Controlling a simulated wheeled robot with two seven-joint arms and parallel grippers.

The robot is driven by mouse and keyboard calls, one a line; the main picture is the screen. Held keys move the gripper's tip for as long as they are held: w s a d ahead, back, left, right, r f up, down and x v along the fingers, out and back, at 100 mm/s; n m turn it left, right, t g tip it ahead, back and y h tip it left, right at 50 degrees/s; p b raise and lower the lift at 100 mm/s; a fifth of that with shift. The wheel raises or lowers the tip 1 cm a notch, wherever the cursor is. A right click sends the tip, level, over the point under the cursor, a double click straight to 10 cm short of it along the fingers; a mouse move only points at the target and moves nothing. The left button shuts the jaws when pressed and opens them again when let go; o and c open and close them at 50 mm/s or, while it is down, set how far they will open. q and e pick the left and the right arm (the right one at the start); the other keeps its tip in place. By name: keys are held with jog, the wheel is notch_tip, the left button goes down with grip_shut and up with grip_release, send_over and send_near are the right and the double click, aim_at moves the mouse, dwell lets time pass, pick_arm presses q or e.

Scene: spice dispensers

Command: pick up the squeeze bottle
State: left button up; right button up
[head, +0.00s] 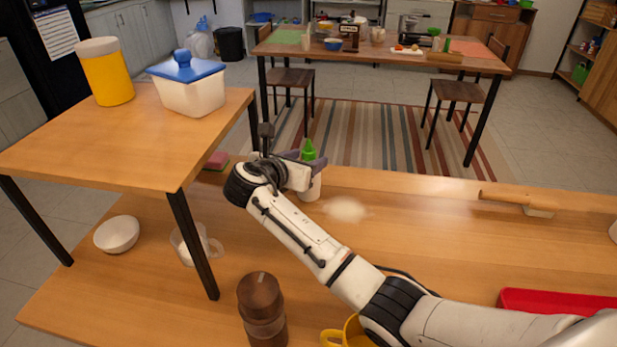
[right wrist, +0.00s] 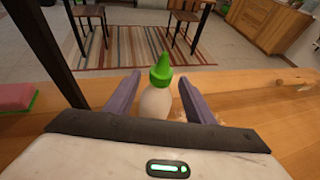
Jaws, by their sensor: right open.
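The squeeze bottle (head: 310,187) is white with a green pointed cap and stands upright near the far edge of the long table. It also shows in the right wrist view (right wrist: 156,102), between the two purple fingers. My right gripper (right wrist: 154,92) is open around the bottle, with a gap on each side of it. In the head view my right gripper (head: 302,160) is at the bottle's upper part, and my wrist hides some of it. My left gripper is in neither view.
A small raised table (head: 60,150) at the left holds a yellow jar (head: 106,75) and a blue-lidded container (head: 190,95). A pink sponge (head: 217,160) lies left of my gripper. A brown grinder (head: 262,310), yellow mug (head: 350,335), red tray (head: 560,303) and wooden-handled tool (head: 515,200) are on the long table.

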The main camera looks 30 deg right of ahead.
jog(key=x, duration=0.5)
jog(key=shift+w+d+f+b, duration=0.25)
jog(key=shift+b, duration=0.05)
jog(key=shift+c, duration=0.4)
jog(key=c, duration=1.1)
